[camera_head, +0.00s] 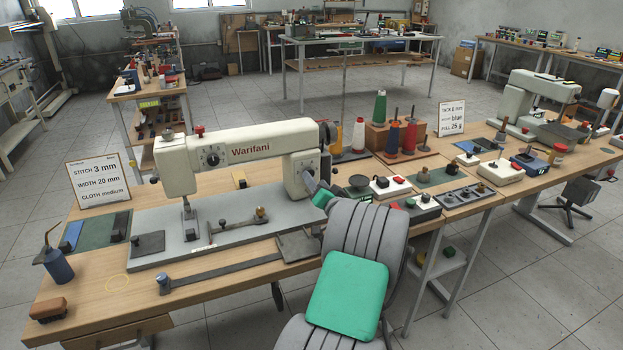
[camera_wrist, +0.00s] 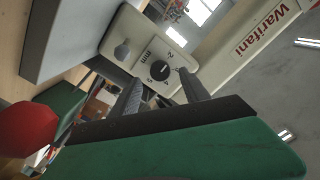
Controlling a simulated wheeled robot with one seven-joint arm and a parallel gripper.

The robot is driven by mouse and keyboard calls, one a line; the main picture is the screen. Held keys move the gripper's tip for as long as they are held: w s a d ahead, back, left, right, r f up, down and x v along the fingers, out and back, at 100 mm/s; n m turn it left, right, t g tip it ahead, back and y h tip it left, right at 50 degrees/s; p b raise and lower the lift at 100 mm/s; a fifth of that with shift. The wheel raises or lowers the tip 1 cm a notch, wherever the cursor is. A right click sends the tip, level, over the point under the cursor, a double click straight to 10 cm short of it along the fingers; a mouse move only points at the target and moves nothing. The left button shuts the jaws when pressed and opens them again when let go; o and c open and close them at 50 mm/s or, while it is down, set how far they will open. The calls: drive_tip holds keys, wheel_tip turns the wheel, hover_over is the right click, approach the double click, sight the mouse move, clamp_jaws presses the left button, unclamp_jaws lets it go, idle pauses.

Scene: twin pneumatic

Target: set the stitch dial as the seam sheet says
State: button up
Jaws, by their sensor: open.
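The cream Warifani sewing machine (camera_head: 240,152) stands on a grey bed on the bench. Its dark round stitch dial (camera_wrist: 160,71) is on the cream end panel in the wrist view, with a few digits and "mm" around it. The dial's exact setting is too small to read. The seam sheet (camera_head: 97,181) at the left reads stitch 3 mm, width 20 mm, cloth medium. My gripper (camera_wrist: 161,79) is open, its fingertips either side of the dial in the picture. It also shows close to the panel (camera_head: 312,184); contact cannot be told.
A grey knob or lever (camera_wrist: 122,50) sits on the same panel beside the dial. A black handwheel (camera_head: 327,133) is above it. Thread cones (camera_head: 380,108) and small boxes (camera_head: 389,187) crowd the bench to the right. A blue oil can (camera_head: 55,260) stands at the left end.

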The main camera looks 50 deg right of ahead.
drive_tip(key=x, duration=0.3)
drive_tip(key=shift+w+d, duration=0.15)
drive_tip(key=shift+w, duration=0.1)
drive_tip(key=shift+c, duration=0.2)
clamp_jaws()
